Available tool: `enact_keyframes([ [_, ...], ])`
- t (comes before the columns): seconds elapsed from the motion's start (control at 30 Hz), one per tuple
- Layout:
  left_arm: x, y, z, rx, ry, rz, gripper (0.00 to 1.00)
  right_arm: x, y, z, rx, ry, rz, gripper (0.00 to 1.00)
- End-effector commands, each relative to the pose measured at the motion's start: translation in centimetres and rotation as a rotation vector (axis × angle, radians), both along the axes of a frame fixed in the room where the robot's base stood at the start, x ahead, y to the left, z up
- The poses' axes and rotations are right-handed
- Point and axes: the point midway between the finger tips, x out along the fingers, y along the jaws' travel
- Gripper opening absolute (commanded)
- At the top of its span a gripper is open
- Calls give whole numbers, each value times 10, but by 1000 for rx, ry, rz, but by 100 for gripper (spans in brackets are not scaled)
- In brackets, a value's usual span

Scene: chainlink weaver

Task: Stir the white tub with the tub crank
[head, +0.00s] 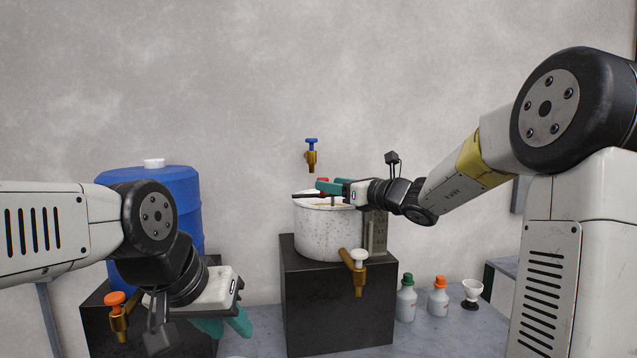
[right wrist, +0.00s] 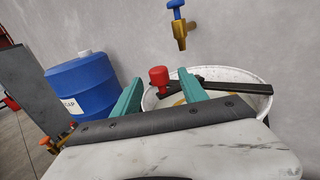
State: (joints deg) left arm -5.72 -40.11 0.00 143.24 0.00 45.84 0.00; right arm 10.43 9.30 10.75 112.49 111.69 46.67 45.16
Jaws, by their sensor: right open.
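The white tub (head: 322,236) is a speckled round vessel, open at the top, standing on a black block. It also shows in the right wrist view (right wrist: 262,84). The tub crank lies across the tub's top as a dark bar (right wrist: 222,87) with an upright red knob (right wrist: 159,76). My right gripper (head: 322,187) is at the tub's rim. In the right wrist view its teal fingers are open, one on each side of the red knob, with visible gaps. My left gripper (head: 226,322) hangs low at the left, away from the tub; its finger gap is unclear.
A blue barrel (head: 172,185) stands left of the tub. A blue-handled tap (head: 311,156) is on the wall behind, and a white-handled tap (head: 358,272) is at the tub's front. Bottles (head: 406,302) stand on the grey surface at the right.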

Motion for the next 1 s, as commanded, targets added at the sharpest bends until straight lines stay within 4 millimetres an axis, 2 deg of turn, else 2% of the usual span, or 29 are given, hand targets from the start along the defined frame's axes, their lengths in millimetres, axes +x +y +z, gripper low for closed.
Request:
enact_keyframes([
  [0.2, 0, 0, 0, 0, 0, 0, 34, 25, 26, 0, 0, -1, 6, 50],
  [0.4, 0, 0, 0, 0, 0, 0, 34, 44, 43, 0, -1, -2, 3, 50],
  [0.77, 0, 0, 0, 0, 0, 0, 34, 50, 49, 1, -1, -3, 2, 50],
  [0.83, 0, 0, 0, 0, 0, 0, 34, 50, 49, 1, -1, -3, 2, 43],
  [1.0, 0, 0, 0, 0, 0, 0, 34, 50, 49, 1, -1, -3, 2, 9],
])
